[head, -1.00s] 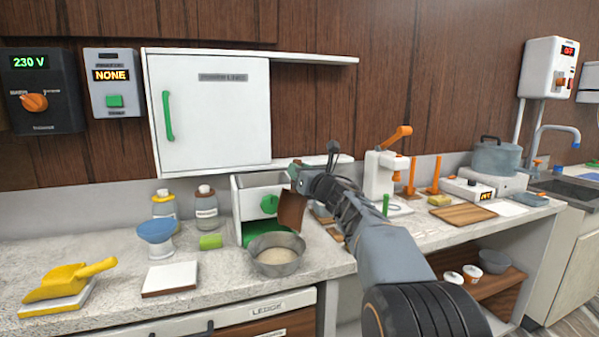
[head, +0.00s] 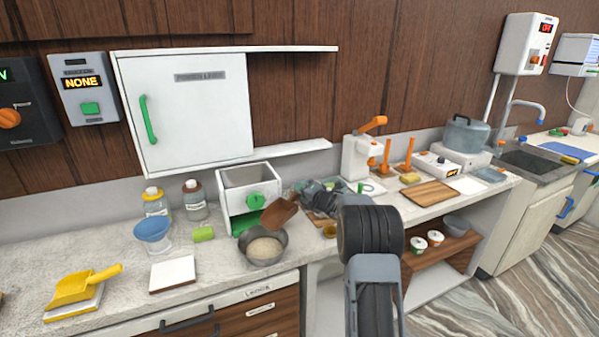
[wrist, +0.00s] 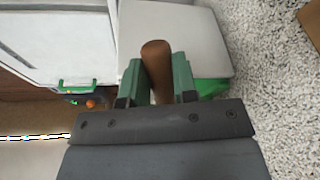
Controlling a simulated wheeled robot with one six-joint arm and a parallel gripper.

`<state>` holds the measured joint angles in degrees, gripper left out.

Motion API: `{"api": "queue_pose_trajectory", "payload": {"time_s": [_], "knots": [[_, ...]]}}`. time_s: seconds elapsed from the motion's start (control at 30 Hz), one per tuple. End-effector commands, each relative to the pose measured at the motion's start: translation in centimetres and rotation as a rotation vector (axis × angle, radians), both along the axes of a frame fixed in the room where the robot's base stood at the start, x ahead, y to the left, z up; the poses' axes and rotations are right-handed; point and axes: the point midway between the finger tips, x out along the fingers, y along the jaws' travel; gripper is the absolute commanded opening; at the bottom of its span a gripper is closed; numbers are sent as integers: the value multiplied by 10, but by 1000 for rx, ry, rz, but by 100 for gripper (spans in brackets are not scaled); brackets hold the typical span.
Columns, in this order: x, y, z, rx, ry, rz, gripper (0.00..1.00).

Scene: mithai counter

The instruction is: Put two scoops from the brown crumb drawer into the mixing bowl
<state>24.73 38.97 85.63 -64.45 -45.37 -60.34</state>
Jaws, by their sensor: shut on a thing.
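My gripper (wrist: 157,72) is shut on a brown rounded handle (wrist: 156,58) between its green fingers in the wrist view. In the head view the brown scoop (head: 279,213) is held tilted just above the right rear rim of the metal mixing bowl (head: 283,250). A pale, grainy heap (head: 264,249) lies in the bowl. I cannot tell whether anything is in the scoop. The fingers are mostly hidden behind my arm in the head view. Drawers with wooden fronts (head: 272,318) are under the counter; I cannot tell which is the brown crumb drawer.
A white open-topped box with a green knob (head: 256,201) stands behind the bowl. A yellow scoop (head: 78,287), blue funnel (head: 152,231), white-topped tile (head: 173,273) and bottles (head: 196,203) are to the left. A white wall cabinet (head: 188,108) hangs above.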

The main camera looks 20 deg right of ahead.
Motion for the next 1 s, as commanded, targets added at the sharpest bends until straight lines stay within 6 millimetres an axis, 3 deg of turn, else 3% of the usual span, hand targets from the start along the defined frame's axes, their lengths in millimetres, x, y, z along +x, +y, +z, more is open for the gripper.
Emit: {"api": "queue_pose_trajectory", "payload": {"time_s": [0.33,0.7,1.0], "knots": [[0,0,-1,11,5,0,6],[0,-1,36,9,4,-1,6],[0,0,38,9,5,-1,6]]}}
